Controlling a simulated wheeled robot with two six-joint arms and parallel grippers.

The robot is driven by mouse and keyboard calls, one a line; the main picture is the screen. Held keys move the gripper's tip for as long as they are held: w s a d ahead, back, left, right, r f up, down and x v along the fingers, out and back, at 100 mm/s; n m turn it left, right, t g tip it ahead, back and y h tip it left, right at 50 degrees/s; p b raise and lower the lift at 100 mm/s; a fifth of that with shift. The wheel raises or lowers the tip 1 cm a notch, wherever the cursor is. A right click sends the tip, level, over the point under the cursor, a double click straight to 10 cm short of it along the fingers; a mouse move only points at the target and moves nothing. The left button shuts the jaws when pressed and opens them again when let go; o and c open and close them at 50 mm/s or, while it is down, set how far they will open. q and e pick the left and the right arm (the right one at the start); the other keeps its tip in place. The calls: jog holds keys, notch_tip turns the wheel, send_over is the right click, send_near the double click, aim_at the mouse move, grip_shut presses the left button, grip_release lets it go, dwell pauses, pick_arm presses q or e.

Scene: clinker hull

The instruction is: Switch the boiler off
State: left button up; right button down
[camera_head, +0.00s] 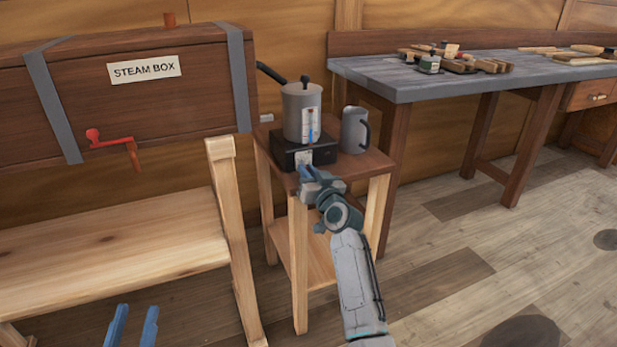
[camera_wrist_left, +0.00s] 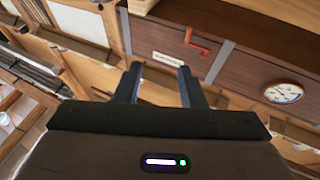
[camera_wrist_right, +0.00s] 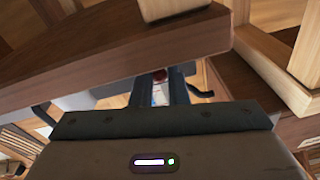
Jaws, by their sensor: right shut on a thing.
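The boiler (camera_head: 302,110) is a grey pot with a dark lid knob and a gauge strip. It stands on a black base (camera_head: 285,150) on a small wooden side table (camera_head: 375,163). My right gripper (camera_head: 305,172) reaches the front of the base and is shut at a small control there; its fingers hide most of it. In the right wrist view a dark red knob (camera_wrist_right: 180,70) shows at the fingertips (camera_wrist_right: 172,90). My left gripper (camera_head: 133,325) is open and empty at the bottom left; its parted fingers also show in the left wrist view (camera_wrist_left: 158,85).
A grey mug (camera_head: 355,130) stands right of the boiler. The wooden steam box (camera_head: 100,100) with a red crank (camera_head: 115,143) is at the left, above a bench (camera_head: 110,240). A grey-topped workbench (camera_head: 400,85) with tools stands behind right. Open floor (camera_head: 470,270) lies right.

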jog(key=shift+b, duration=0.7)
pick_arm(q)
notch_tip(320, 180, up, 6)
jog(key=s+t+h, duration=0.1)
jog(key=s+t, duration=0.1)
jog(key=t, duration=0.2)
jog(key=shift+s+f+m+t, duration=0.2)
jog(key=shift+s+m+t, duration=0.1)
jog(key=shift+s+m, duration=0.1)
